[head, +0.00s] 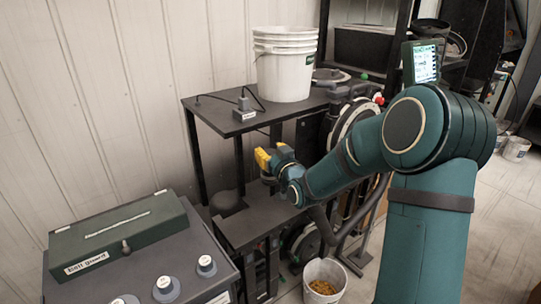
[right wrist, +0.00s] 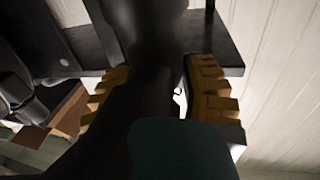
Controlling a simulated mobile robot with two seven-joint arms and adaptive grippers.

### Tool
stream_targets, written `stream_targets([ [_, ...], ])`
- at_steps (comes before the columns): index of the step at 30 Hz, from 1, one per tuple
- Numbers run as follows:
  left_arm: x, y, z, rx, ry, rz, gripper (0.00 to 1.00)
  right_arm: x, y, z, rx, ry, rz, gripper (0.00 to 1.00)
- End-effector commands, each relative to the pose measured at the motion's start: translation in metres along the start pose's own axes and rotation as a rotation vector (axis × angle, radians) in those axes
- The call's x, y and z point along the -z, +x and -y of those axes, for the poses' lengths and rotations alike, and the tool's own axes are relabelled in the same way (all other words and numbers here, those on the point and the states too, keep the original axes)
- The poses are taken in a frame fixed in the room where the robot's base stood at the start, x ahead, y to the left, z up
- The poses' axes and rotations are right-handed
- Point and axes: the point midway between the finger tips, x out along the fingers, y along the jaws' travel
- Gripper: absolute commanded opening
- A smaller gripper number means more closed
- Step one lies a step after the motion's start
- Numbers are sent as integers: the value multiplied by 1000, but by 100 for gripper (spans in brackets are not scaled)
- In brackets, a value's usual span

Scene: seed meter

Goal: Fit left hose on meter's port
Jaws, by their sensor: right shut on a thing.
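My right gripper (head: 268,158) shows its yellow fingertips in front of the dark table, at the end of my green arm. In the right wrist view, its ridged yellow pads (right wrist: 158,92) stand on either side of a dark, tube-like piece (right wrist: 150,35), which looks like a hose. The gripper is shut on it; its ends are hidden. A meter with a round, pale-rimmed disc (head: 357,117) stands right of the table, partly behind my arm. A dark bent tube (head: 322,227) runs below my forearm; I cannot tell whether it is the held hose. The port cannot be made out. My left gripper is out of view.
A stack of white buckets (head: 286,65) and a small grey device (head: 243,105) stand on the dark table (head: 205,118). A green box (head: 120,238) lies on the knobbed panel (head: 200,290) at front left. A bucket of grain (head: 325,278) stands on the floor.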

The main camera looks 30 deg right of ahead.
Motion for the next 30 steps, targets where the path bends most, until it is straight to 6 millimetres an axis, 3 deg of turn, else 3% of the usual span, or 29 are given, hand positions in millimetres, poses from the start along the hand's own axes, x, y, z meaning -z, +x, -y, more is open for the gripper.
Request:
stream_targets([
  [15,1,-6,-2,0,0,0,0,24,0,0,1,0,-4,0],
  [26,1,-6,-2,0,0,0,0,24,0,1,1,0,-3,0],
  [30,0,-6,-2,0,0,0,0,16,1,19,19,9,-3,0],
])
